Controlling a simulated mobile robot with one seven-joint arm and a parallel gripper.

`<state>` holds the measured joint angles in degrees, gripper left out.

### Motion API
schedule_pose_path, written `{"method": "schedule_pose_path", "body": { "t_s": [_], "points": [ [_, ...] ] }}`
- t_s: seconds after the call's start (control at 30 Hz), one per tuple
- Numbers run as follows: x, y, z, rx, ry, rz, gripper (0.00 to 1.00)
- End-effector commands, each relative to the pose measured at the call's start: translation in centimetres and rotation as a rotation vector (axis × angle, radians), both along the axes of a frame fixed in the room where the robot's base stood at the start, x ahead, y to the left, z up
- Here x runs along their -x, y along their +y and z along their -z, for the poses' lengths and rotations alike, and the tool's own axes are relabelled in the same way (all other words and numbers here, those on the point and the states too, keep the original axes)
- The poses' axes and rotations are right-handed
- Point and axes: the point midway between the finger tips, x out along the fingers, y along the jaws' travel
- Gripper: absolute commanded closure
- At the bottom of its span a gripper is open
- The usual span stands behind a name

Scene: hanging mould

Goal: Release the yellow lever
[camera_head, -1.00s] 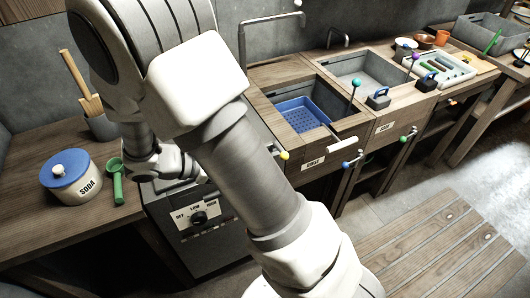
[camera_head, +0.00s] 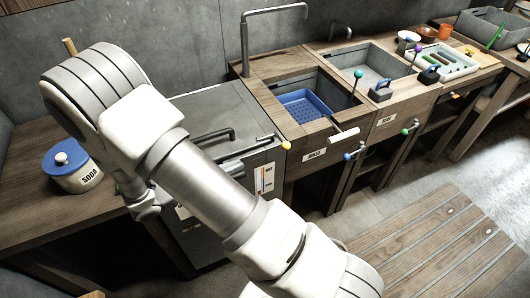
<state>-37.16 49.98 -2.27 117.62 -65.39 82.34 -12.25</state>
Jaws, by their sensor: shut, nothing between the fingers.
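A yellow knob (camera_head: 286,145) sits at the end of a thin lever at the right edge of the grey metal unit's top (camera_head: 215,104). The lever's rod runs left from the knob, and its far end is hard to make out behind my arm. A dark bar handle stands on the unit's top nearby. My arm crosses in front of the unit. Its wrist bends down left of the unit's front, and my gripper's fingers are hidden behind the arm, so I cannot see where they are relative to the lever.
A white SODA jar (camera_head: 82,180) with a blue lid stands on the left counter. Right of the unit is a sink with a blue basket (camera_head: 303,105) and several coloured-knob levers. A white-handled bar (camera_head: 345,134) sticks out in front.

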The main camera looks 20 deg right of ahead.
Motion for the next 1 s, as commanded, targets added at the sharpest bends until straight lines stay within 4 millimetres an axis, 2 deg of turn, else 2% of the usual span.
{"method": "schedule_pose_path", "body": {
  "t_s": [0.17,0.5,0.63,0.8,1.0],
  "points": [
    [-0.4,-2.1,0.4,0.002,0.001,0.005,1.00],
    [-2.0,-9.0,1.8,0.001,0.001,0.006,1.00],
    [-2.5,-11.1,2.2,0.001,0.002,0.005,1.00],
    [-2.9,-12.7,2.6,0.000,0.001,0.004,1.00],
    [-3.1,-13.2,2.6,0.000,0.000,0.001,1.00]
  ]
}}
